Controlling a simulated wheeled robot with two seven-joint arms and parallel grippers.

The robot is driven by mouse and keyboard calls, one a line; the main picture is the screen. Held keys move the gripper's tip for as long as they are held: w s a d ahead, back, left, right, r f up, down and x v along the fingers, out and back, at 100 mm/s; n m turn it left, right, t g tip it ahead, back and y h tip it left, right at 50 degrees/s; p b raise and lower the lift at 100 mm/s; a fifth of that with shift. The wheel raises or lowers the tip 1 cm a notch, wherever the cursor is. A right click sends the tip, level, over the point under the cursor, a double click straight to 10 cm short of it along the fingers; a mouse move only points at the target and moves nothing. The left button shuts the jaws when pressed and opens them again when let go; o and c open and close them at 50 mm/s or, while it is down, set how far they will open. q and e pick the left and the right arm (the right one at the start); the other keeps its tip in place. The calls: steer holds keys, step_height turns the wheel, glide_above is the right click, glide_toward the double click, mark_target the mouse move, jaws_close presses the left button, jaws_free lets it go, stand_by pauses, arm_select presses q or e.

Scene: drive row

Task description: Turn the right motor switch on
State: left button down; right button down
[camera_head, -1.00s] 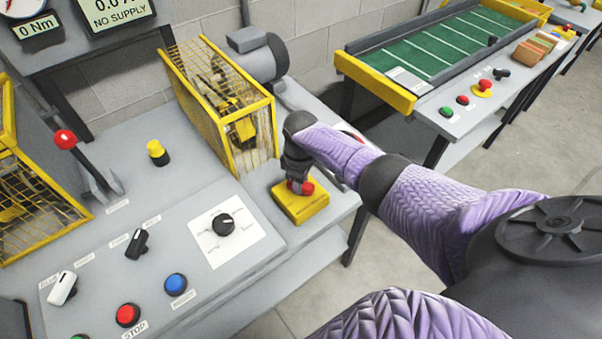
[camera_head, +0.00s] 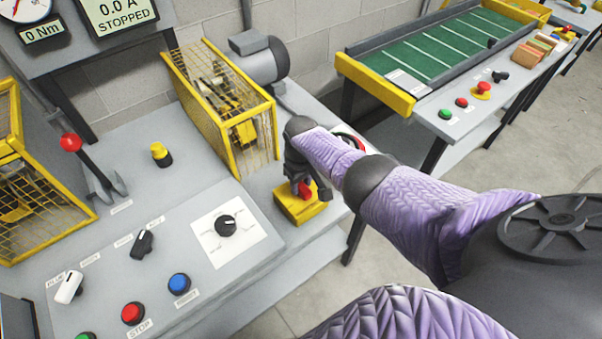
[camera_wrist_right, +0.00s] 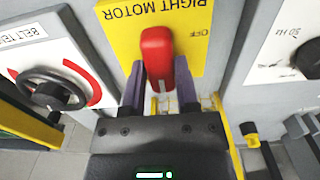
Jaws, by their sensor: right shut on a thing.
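The right motor switch is a yellow box (camera_head: 290,209) with a red handle (camera_head: 304,190), at the right end of the grey bench. In the right wrist view its yellow plate (camera_wrist_right: 193,50) reads RIGHT MOTOR upside down, and OFF shows to the right of the red handle (camera_wrist_right: 157,48). The handle stands upright in that picture, turned away from the OFF mark. My right gripper (camera_head: 307,187) is shut on the handle, with one finger on each side in the right wrist view (camera_wrist_right: 160,75). The fingers partly hide the handle. My left gripper is not in view.
A yellow cage (camera_head: 226,108) stands behind the switch, with a grey motor (camera_head: 262,60) beyond. A panel dial (camera_head: 226,224) sits left of the switch. A display (camera_head: 118,12) reads 0.0 A STOPPED. A black handwheel (camera_wrist_right: 52,91) is close in the wrist view.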

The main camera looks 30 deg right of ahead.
mark_target(301, 185)
stand_by(0.3)
steer(key=shift+c, duration=1.8)
jaws_free()
steer(key=shift+r, duration=0.1)
step_height(301, 185, up, 10)
steer(key=p, duration=0.6)
